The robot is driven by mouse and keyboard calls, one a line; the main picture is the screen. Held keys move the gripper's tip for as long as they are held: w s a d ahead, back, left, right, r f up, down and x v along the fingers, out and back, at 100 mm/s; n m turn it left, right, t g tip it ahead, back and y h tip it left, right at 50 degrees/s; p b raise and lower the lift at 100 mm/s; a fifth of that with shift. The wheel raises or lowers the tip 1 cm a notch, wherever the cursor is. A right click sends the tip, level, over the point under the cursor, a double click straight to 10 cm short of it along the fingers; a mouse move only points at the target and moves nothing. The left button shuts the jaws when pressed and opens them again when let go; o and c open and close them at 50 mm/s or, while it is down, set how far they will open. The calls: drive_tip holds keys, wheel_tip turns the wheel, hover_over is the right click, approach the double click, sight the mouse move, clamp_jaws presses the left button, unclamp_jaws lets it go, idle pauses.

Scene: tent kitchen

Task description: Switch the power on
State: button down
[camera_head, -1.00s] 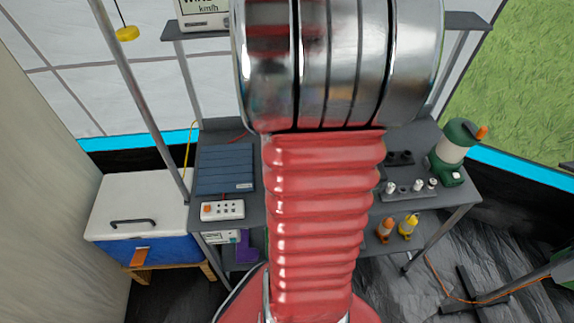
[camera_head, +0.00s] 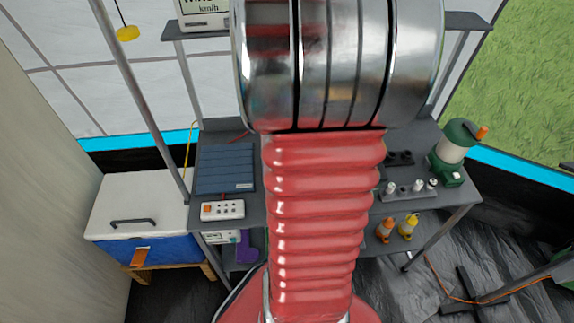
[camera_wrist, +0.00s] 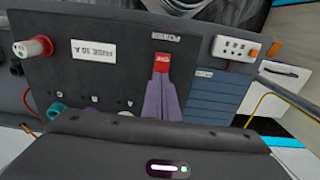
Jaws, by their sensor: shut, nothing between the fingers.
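In the wrist view a dark panel carries a label reading POWER (camera_wrist: 166,37) and a red switch (camera_wrist: 162,63) beside it. Small white lettering on the switch is too blurred to read. My gripper (camera_wrist: 160,78), with purple-grey fingers, is shut and empty, its tips right at the switch. I cannot tell whether they touch it, and the fingers hide part of it. In the head view my own arm covers the panel, the switch and the gripper.
The panel also has a label reading FUSE 10 A (camera_wrist: 94,51), a red-capped fuse holder (camera_wrist: 33,47) and several coloured sockets. A white power strip (camera_head: 222,209) and a blue folded panel (camera_head: 225,168) lie on the grey table.

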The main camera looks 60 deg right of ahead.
drive_tip(key=shift+f, duration=0.7)
idle(1.1)
drive_tip(key=shift+r, duration=0.1)
wheel_tip(320, 180, up, 7)
idle(1.2)
idle(0.5)
drive_tip(key=shift+f, duration=0.3)
drive_tip(key=w+a+r+n+t, duration=0.1)
drive_tip(key=a+r+n+t, duration=0.1)
drive_tip(key=a, duration=0.8)
drive_tip(key=a+r+n+t, duration=0.1)
drive_tip(key=a+r+n, duration=0.3)
drive_tip(key=a, duration=0.6)
drive_tip(key=w+a+r+n+t, duration=0.1)
drive_tip(key=a+r+n+t, duration=0.1)
drive_tip(key=a, duration=0.9)
drive_tip(key=shift+w+r+n+t, duration=0.35)
drive_tip(key=shift+r+n, duration=0.35)
drive_tip(key=shift+n, duration=0.2)
